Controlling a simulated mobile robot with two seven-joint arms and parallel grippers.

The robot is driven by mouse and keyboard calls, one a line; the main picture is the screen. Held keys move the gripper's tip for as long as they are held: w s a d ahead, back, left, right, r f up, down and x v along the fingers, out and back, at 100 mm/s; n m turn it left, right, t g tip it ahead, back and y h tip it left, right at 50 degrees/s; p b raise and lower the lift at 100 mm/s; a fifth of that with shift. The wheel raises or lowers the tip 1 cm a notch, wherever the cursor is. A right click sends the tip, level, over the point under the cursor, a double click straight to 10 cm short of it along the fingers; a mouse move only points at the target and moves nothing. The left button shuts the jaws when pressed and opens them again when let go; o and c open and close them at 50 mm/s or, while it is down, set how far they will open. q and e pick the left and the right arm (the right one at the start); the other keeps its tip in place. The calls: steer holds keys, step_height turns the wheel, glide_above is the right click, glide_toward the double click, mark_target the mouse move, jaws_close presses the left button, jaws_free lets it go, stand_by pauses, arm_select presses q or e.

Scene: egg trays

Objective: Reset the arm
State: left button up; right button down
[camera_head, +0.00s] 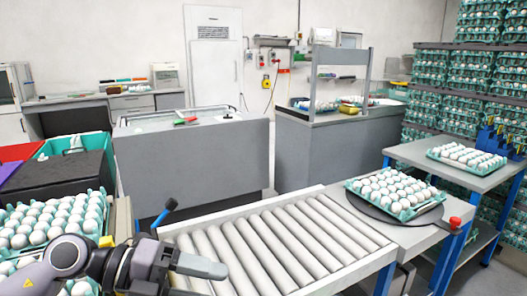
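My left arm comes in at the lower left. Its dark end with my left gripper (160,262) is over the near left end of the roller conveyor (270,246), beside the egg trays. My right arm and gripper are out of view. A green egg tray (404,214) full of white eggs sits on a dark round plate (372,209) at the conveyor's right end. Another full tray (437,155) is on the grey table (408,151) behind it.
Stacked egg trays (102,216) stand close to my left arm, partly hidden by it. A dark box (62,175) is behind them. A blue-tipped dark lever (166,213) rises near the gripper. A red knob (455,222) is at the right. The rollers are bare.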

arm_select(q)
step_height(320, 180, up, 7)
steer(key=w+n+t+h, duration=0.2)
steer(key=n+t+h, duration=0.2)
steer(key=n+t, duration=0.75)
steer(key=w+a+f+n+t+y, duration=0.1)
steer(key=a+f+n+t+y, duration=0.4)
steer(key=a+f+n+y, duration=0.85)
steer(key=s+f+n+g+y, duration=0.5)
steer(key=s+f+n+g, duration=0.1)
steer(key=s+f+n, duration=0.15)
steer(key=s+f+g, duration=0.4)
steer(key=s, duration=0.3)
steer(key=s+f+g, duration=0.5)
steer(key=s, duration=0.3)
steer(key=w+d+f+t+h+p, duration=0.3)
steer(key=w+f+t+p, duration=0.1)
steer(key=w+f+t, duration=0.1)
steer(key=shift+w+d+t, duration=0.2)
steer(key=shift+w+t, duration=0.6)
steer(key=shift+t, duration=0.25)
steer(key=shift+m, duration=0.25)
